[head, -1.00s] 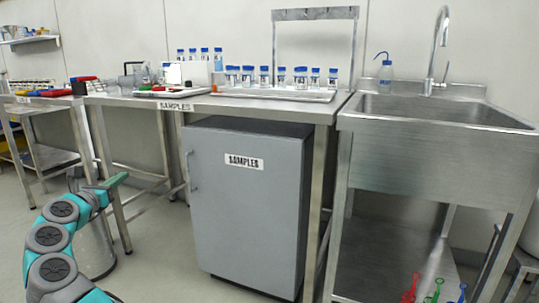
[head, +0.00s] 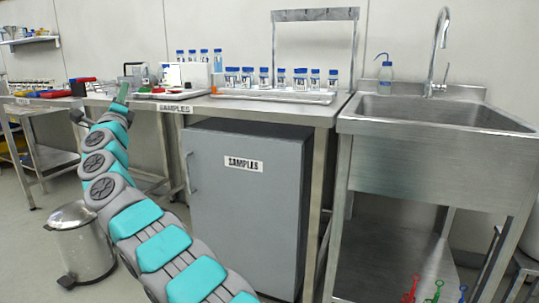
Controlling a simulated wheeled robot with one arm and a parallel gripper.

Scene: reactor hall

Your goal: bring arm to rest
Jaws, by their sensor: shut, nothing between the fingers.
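My arm, teal and grey, rises from the bottom middle of the head view and leans up to the left. The gripper is shut and holds nothing. Its fingers are small here, and I cannot tell its distance from the table edge.
A grey cabinet (head: 240,210) labelled SAMPLES stands under the table. A tray (head: 270,96) with several blue-capped bottles is on top. A steel pedal bin (head: 82,245) stands left of my arm. A steel sink (head: 430,150) is at right.

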